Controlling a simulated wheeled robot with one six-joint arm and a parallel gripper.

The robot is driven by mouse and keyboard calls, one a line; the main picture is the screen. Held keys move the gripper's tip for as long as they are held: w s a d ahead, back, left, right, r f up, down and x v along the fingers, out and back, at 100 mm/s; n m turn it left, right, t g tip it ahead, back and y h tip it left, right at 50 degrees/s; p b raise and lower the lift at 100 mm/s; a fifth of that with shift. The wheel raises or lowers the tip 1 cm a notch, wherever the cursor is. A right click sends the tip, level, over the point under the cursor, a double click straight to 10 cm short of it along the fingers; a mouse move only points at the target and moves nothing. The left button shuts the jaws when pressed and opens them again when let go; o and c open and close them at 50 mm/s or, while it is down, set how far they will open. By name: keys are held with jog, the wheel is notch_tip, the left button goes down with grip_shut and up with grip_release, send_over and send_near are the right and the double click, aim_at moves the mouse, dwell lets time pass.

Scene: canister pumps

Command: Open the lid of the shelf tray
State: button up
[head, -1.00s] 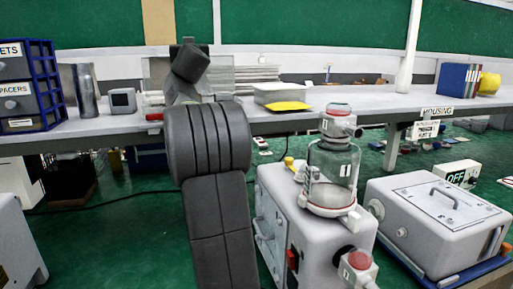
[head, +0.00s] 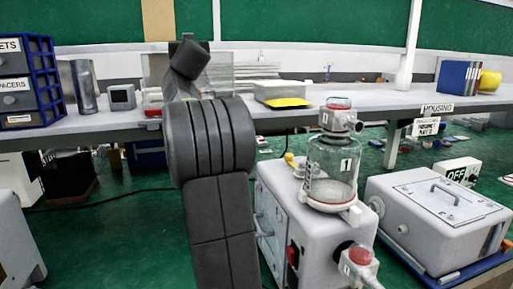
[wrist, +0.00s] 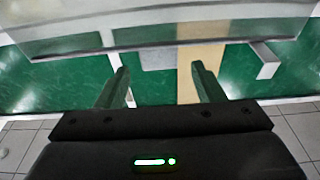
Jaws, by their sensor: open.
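In the head view a pale, see-through box or panel (head: 154,69) stands on the back shelf, mostly behind my arm. It may be the shelf tray with its lid, but I cannot tell for sure. My gripper is hidden behind my arm in that view. In the wrist view my gripper (wrist: 159,82) is open, with two dark green fingers apart and nothing between them.
The long grey shelf (head: 350,106) also holds a blue drawer unit (head: 50,85), a metal cylinder (head: 84,86), a small grey box (head: 121,97) and a white stack over a yellow sheet (head: 288,102). A pump with a glass jar (head: 330,170) and a lidded grey case (head: 440,215) stand in front.

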jog(key=b+v, duration=0.5)
jog(key=v, duration=0.5)
jog(key=p+x, duration=0.8)
jog(key=x, duration=0.5)
jog(key=shift+w+r+p, duration=0.25)
jog(key=shift+w+p, duration=0.05)
jog(key=shift+p, duration=0.05)
jog(key=p, duration=0.2)
jog(key=shift+w+a+p, duration=0.1)
jog(key=shift+w+p, duration=0.05)
jog(key=shift+p, duration=0.15)
jog(key=shift+w+a+g+p, duration=0.1)
jog(key=shift+w+g+p, duration=0.25)
jog(key=shift+p, duration=0.45)
jog(key=shift+w+g+p, duration=0.1)
jog(key=shift+g+p, duration=0.15)
jog(key=shift+p, duration=0.65)
jog(key=shift+w+a+p, duration=0.1)
jog(key=shift+p, duration=0.3)
jog(key=p, duration=0.2)
jog(key=shift+w+f+g+h+p, duration=0.1)
jog(key=shift+w+g+h+p, duration=0.2)
jog(key=shift+w, duration=0.05)
jog(key=shift+a+p, duration=0.1)
jog(key=shift+p, duration=0.35)
